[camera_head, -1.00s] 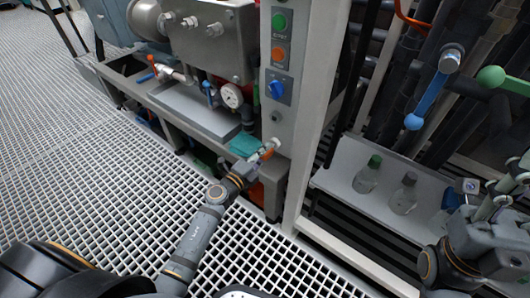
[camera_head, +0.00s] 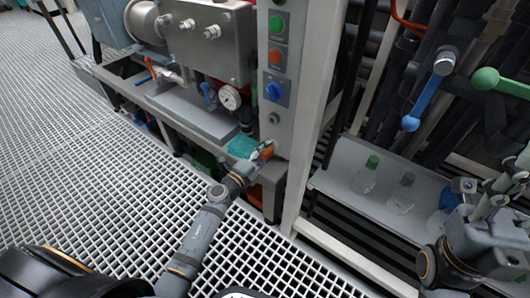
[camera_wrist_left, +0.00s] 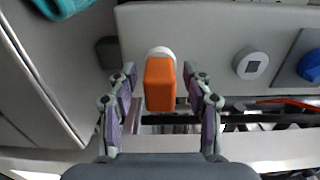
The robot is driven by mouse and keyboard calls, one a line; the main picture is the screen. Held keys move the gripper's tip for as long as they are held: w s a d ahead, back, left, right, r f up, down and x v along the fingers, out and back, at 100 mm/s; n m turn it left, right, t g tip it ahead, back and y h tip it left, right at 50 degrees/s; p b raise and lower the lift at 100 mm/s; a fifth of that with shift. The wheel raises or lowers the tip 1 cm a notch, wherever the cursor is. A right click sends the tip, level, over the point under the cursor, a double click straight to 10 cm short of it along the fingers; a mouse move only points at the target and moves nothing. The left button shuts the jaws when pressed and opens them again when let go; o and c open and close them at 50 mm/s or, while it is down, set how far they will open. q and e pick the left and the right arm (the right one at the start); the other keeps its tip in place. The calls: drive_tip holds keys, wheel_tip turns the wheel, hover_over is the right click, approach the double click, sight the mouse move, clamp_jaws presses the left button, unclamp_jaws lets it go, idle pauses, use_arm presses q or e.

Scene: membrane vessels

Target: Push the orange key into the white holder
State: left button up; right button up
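The orange key (camera_wrist_left: 159,85) is a block that points toward the left wrist camera, between my left fingers. It also shows as a small orange patch in the head view (camera_head: 266,152). The white holder (camera_wrist_left: 160,52) is a round piece right behind the key on the grey panel, partly hidden by it. How deep the key sits cannot be told. My left gripper (camera_wrist_left: 162,84) is open, with a gap on both sides of the key. My right gripper (camera_head: 507,184) is at the right edge of the head view, by the bottles; its finger state is unclear.
The grey panel column carries a green button (camera_head: 277,24), an orange button (camera_head: 275,56) and a blue knob (camera_head: 275,91). A teal cloth (camera_head: 242,145) lies beside my left gripper. Several bottles stand on a shelf (camera_head: 345,190) at right. Blue (camera_head: 425,98) and green valve handles (camera_head: 487,78) stick out above.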

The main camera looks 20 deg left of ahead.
use_arm(q)
drive_tip(key=v, duration=1.2)
idle(0.5)
